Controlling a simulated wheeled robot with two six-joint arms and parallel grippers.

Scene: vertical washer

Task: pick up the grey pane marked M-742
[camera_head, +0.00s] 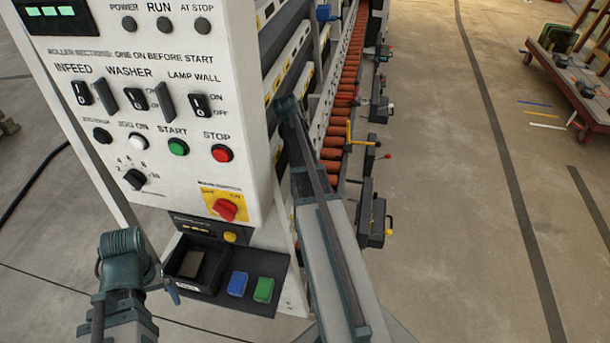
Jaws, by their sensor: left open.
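I cannot make out a grey pane marked M-742 anywhere in the head view. My left arm comes in at the lower left, and its gripper (171,287) is open beside a small dark tray (206,283) under the control panel. I see nothing between its fingers. A flat grey-brown piece lies in that tray; no marking on it can be read. My right arm reaches up through the middle, past the panel's right edge. Its gripper does not show; the panel side seems to hide it.
The white control panel (185,185) with switches and buttons fills the left. A shelf below it holds a blue block (237,284) and a green block (263,290). An orange roller conveyor (338,130) runs behind.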

